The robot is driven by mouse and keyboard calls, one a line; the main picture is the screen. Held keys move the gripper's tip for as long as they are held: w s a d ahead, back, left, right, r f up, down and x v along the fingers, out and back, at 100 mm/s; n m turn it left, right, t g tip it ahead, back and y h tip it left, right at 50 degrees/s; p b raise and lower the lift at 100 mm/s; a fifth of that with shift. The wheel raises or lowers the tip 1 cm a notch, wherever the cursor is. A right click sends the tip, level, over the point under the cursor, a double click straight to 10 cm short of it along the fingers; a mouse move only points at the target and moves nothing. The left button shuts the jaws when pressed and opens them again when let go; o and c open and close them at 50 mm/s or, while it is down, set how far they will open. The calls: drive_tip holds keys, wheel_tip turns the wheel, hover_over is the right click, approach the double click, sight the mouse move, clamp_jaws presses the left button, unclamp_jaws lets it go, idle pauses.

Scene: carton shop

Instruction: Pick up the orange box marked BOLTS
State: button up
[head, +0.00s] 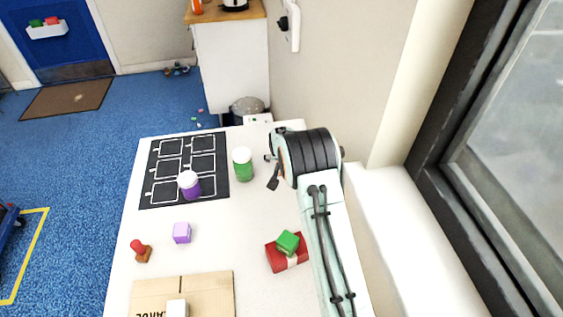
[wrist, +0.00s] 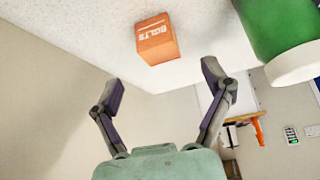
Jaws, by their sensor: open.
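The orange box marked BOLTS (wrist: 157,42) sits on the white table top, which fills the top of the wrist view; the picture is upside down there. My gripper (wrist: 163,88) is open and empty. Its two fingers are spread wide, and the box shows beyond and between them, apart from both. In the head view my gripper (head: 271,172) is near the table's right side, just right of the green jar, partly hidden by my wrist. The box cannot be made out in the head view.
A green jar with a white lid (head: 243,166) stands close to my gripper. A purple jar (head: 190,186) stands on a black mat (head: 213,189). A purple cube (head: 182,233), a red stamp (head: 141,251), cardboard (head: 215,290) and a red box (head: 290,261) under a green block (head: 287,242) are nearer.

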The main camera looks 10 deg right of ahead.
drive_tip(key=x, duration=0.6)
drive_tip(key=c, duration=1.4)
